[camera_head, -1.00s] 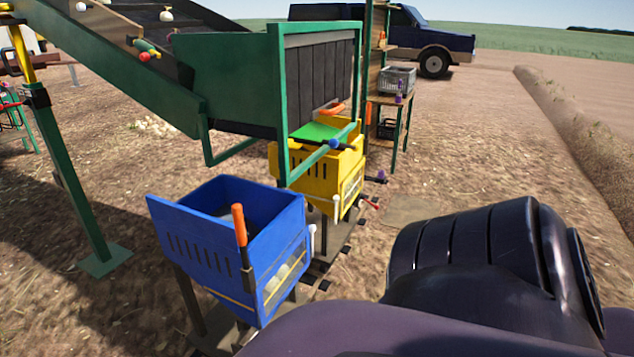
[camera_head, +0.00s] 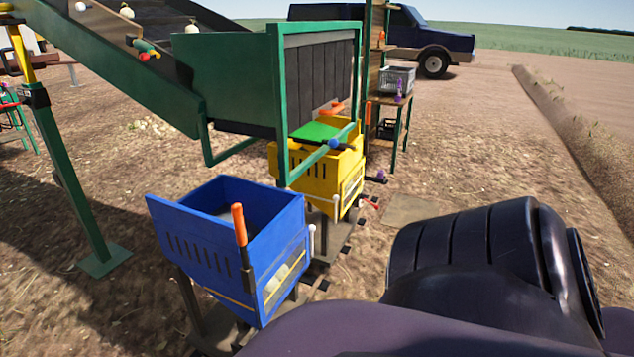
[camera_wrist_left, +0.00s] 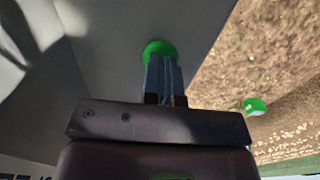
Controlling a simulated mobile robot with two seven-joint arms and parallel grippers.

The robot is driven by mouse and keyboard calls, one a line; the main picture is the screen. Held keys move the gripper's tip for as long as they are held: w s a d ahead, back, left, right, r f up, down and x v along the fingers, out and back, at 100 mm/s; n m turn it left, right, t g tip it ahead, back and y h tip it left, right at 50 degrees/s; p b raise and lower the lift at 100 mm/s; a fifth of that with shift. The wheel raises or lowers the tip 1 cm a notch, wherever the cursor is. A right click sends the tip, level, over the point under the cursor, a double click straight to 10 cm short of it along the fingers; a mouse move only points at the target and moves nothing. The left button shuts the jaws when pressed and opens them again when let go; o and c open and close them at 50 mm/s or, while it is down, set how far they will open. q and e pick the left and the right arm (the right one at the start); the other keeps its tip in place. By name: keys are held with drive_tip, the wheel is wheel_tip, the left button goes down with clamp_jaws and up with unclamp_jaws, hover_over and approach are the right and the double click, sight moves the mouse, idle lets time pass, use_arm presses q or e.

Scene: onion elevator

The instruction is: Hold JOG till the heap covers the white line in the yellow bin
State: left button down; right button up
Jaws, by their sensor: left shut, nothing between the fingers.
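The yellow bin (camera_head: 318,176) stands under the hopper's outlet in the head view. The fingers partly cover the button; no JOG label is readable. My right gripper is out of view.
A blue bin (camera_head: 215,255) with an orange-handled lever (camera_head: 239,224) stands in front of the yellow bin. A green hopper (camera_head: 235,75) with dark flaps is above. A shelf with a grey crate (camera_head: 397,79) and a truck (camera_head: 430,42) are behind. Ground at right is open.

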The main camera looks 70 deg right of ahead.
use_arm(q)
wheel_tip(320, 180, up, 7)
drive_tip(key=p, duration=0.3)
drive_tip(key=shift+f, duration=0.1)
drive_tip(key=shift+r+p, duration=0.2)
drive_tip(key=shift+p, duration=0.1)
drive_tip(key=shift+f, duration=0.1)
idle(0.4)
